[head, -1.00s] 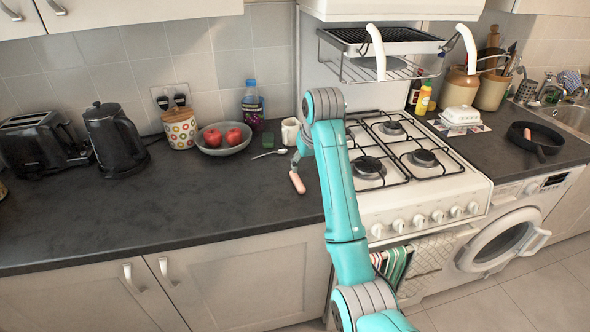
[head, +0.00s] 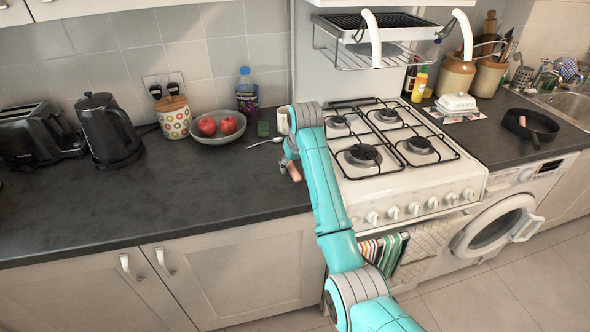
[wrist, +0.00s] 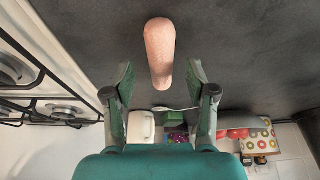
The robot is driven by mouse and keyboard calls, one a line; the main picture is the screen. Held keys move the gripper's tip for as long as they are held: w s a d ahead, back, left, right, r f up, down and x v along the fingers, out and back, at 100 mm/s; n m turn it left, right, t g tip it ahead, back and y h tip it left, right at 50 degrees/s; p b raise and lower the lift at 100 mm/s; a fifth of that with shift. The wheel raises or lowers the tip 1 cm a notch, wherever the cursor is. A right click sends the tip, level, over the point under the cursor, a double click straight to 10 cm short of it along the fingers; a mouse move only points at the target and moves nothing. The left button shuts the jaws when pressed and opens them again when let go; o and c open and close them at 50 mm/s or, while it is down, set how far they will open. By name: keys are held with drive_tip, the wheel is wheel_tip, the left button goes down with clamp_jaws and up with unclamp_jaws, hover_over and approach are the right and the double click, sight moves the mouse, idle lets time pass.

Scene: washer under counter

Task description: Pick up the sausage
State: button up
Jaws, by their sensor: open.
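The sausage (head: 294,172) is a short pink-brown cylinder lying on the dark counter, just left of the stove. In the head view it is partly hidden by my gripper (head: 284,163). In the wrist view the sausage (wrist: 160,45) shows whole, pointing lengthwise between the two fingers. My gripper (wrist: 160,76) is open and empty, with one finger on each side of the sausage's near end. The fingers show gaps to the sausage on both sides. I cannot tell how high the fingertips are above the counter.
A white mug (head: 283,121), a spoon (head: 264,142) and a bowl of apples (head: 218,130) stand behind. The stove (head: 400,165) is close on the right. A black pan (head: 531,125) holding a pinkish piece is further right.

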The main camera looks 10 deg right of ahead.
drive_tip(key=shift+w+f, duration=0.1)
drive_tip(key=shift+f, duration=0.2)
clamp_jaws()
